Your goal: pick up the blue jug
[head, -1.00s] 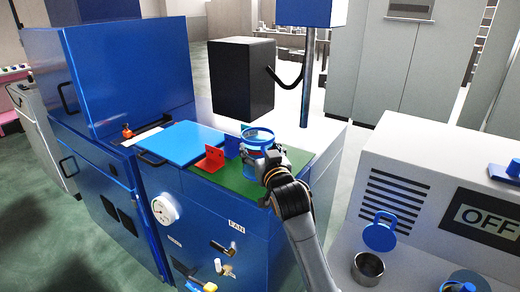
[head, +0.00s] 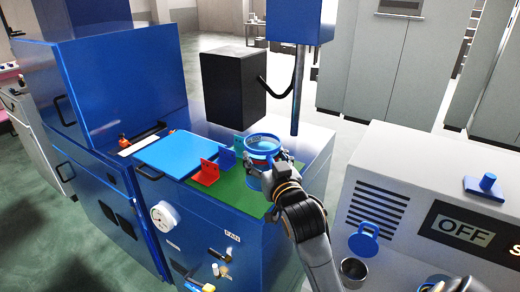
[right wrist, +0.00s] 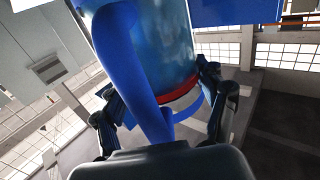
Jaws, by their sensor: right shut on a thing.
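The blue jug (head: 262,143) has a blue rim and stands upright above the green mat (head: 238,190) on the blue cabinet top. My right gripper (head: 268,165) is shut on the jug from the near right side. In the right wrist view the jug (right wrist: 183,45) fills the upper middle, with its blue handle (right wrist: 127,55) toward the camera and a red band low on it. The fingers of the gripper (right wrist: 165,105) lie on both sides of the jug. Whether its base touches the mat is hidden. My left gripper is not in view.
Red (head: 206,174) and blue brackets stand left of the jug. A blue plate (head: 176,154) lies farther left. A grey machine with an OFF sign (head: 462,228) stands at the right, near a metal cup (head: 354,270).

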